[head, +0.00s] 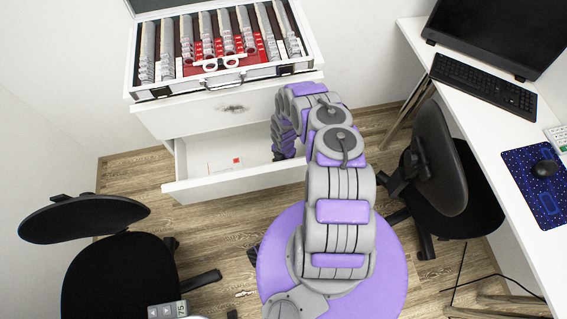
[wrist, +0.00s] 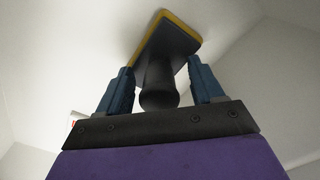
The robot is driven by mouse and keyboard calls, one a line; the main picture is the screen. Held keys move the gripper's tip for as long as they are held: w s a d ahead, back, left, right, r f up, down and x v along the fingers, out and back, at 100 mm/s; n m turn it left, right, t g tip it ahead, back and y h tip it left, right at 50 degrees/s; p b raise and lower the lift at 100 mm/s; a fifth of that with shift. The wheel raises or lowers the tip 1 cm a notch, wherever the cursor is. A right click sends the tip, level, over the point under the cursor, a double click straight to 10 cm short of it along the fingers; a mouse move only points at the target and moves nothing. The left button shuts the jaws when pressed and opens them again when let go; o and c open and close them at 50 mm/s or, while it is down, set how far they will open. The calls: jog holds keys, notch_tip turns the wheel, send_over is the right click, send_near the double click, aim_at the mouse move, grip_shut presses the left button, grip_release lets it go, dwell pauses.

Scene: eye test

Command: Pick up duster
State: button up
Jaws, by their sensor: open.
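The duster (wrist: 168,42) shows in the wrist view as a dark block with a yellow edge and a black, round-ended handle (wrist: 158,88). My gripper (wrist: 161,68) is open, with one blue finger on each side of the handle. The handle lies between the fingers, and the block is beyond their tips. In the head view my arm reaches down into the open white drawer (head: 190,188). My fingers and the duster are hidden there behind the arm and drawer.
The drawer's walls stand close around my arm. A case of lenses (head: 290,68) sits open on the cabinet above. A black chair (head: 120,275) is at left and another (head: 440,160) at right. A white desk (head: 500,205) holds a keyboard (head: 483,85) and mouse (head: 545,168).

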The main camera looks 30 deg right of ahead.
jog(key=shift+c, duration=0.3)
jog(key=shift+w, duration=0.1)
jog(key=c, duration=1.1)
notch_tip(320, 180, up, 18)
jog(key=p, duration=0.9)
jog(key=shift+f, duration=0.1)
jog(key=o, duration=0.6)
jog(key=c, duration=0.5)
jog(key=shift+p, duration=0.3)
